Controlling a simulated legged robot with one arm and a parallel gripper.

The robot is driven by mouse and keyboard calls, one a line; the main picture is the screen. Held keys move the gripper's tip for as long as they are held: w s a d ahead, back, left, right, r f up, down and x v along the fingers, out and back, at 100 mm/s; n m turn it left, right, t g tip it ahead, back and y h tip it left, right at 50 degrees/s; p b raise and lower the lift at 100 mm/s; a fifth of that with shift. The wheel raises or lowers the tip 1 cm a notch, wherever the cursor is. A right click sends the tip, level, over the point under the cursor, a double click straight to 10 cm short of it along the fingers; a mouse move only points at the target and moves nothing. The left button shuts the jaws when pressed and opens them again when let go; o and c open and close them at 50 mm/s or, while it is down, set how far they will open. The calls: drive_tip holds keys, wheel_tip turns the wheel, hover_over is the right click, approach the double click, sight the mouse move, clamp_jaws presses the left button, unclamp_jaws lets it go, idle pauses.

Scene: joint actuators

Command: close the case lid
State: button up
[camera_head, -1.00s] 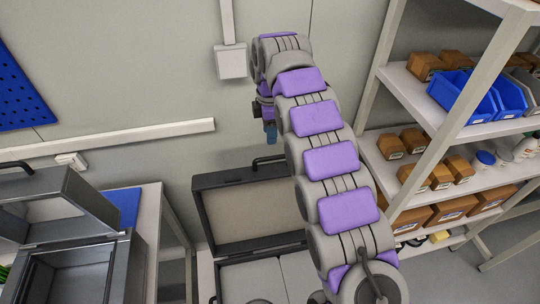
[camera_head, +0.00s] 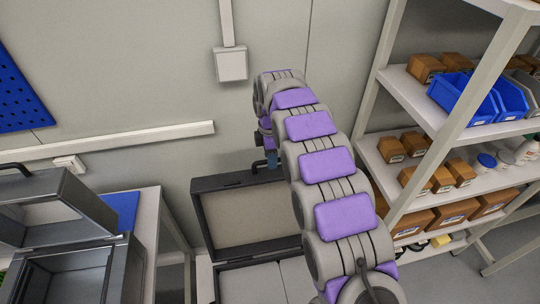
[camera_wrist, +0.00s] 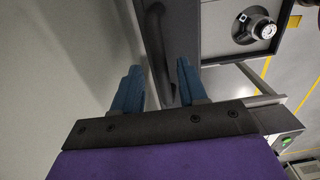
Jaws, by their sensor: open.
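The dark case lid (camera_head: 252,218) stands open and upright near the wall in the head view, its lighter inner side showing. The case base (camera_head: 264,284) lies below it, cut off by the lower frame edge. My gripper (camera_head: 270,160) is beside the handle on the lid's top edge and partly hides it. In the wrist view my gripper (camera_wrist: 159,85) is open, with its two blue fingers apart. The dark lid (camera_wrist: 168,60) edge and handle (camera_wrist: 153,30) show just beyond and between the fingers. Whether a finger touches the lid, I cannot tell.
A round metal part (camera_wrist: 255,28) sits in the case. Another open dark case (camera_head: 75,265) stands on a bench at left. A shelf (camera_head: 420,105) with brown boxes and blue bins (camera_head: 465,97) is at right. The wall is close behind the lid.

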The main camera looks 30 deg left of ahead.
clamp_jaws()
drive_tip(key=shift+r, duration=0.1)
idle(0.4)
drive_tip(key=shift+s+d, duration=0.1)
drive_tip(key=shift+s, duration=0.05)
